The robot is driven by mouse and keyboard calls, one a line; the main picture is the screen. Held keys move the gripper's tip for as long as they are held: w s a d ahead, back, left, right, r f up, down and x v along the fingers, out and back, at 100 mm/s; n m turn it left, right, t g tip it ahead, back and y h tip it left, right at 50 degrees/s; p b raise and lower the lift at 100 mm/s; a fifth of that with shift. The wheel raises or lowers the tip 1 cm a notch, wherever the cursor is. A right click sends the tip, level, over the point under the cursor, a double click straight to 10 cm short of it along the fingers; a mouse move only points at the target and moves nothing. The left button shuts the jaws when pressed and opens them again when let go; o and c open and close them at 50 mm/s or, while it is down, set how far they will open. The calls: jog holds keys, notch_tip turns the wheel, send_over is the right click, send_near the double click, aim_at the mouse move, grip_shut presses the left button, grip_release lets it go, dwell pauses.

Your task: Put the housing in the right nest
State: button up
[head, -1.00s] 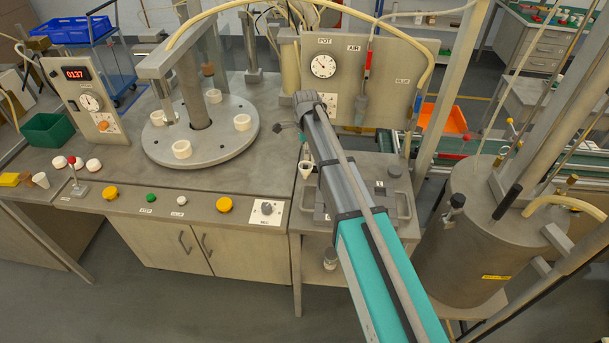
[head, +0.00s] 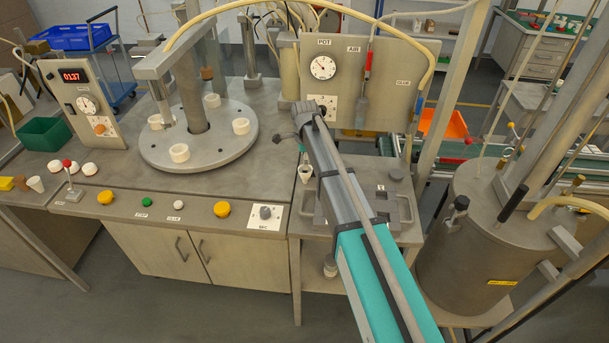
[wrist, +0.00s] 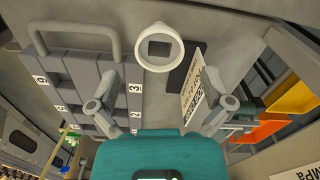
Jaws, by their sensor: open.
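A white round cup-like piece with a square opening, likely the housing (wrist: 159,47), lies ahead of my gripper in the wrist view. A white conical cup, perhaps the same piece, shows left of my arm in the head view (head: 305,173). My gripper (wrist: 165,103) is open, its two fingers spread apart and nothing visible between them. The housing is beyond the fingertips, apart from them. I cannot tell which nest is meant.
The turntable (head: 220,150) has a column and overhead arm. A grey numbered tray (wrist: 75,80) with a handle lies left of the housing. A printed card (wrist: 192,95) is close to the right finger. A gauge panel (head: 378,75) and a metal drum (head: 465,250) flank my arm.

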jog(key=shift+a+f+b, duration=0.1)
jog(key=shift+f+b, duration=2.4)
jog(key=shift+f, duration=0.1)
jog(key=c, duration=1)
jog(key=shift+o, duration=0.2)
jog(key=shift+r, duration=0.25)
notch_tip(320, 180, up, 2)
jog(key=p, duration=0.2)
jog(key=shift+r+p, duration=0.1)
jog(key=shift+p, duration=0.25)
jog(key=s+d+r+p, duration=0.3)
jog(key=s+r+p, duration=0.7)
jog(key=s, duration=0.3)
jog(key=shift+s+d+r, duration=0.2)
jog(key=shift+s+d, duration=0.1)
jog(key=shift+d, duration=0.05)
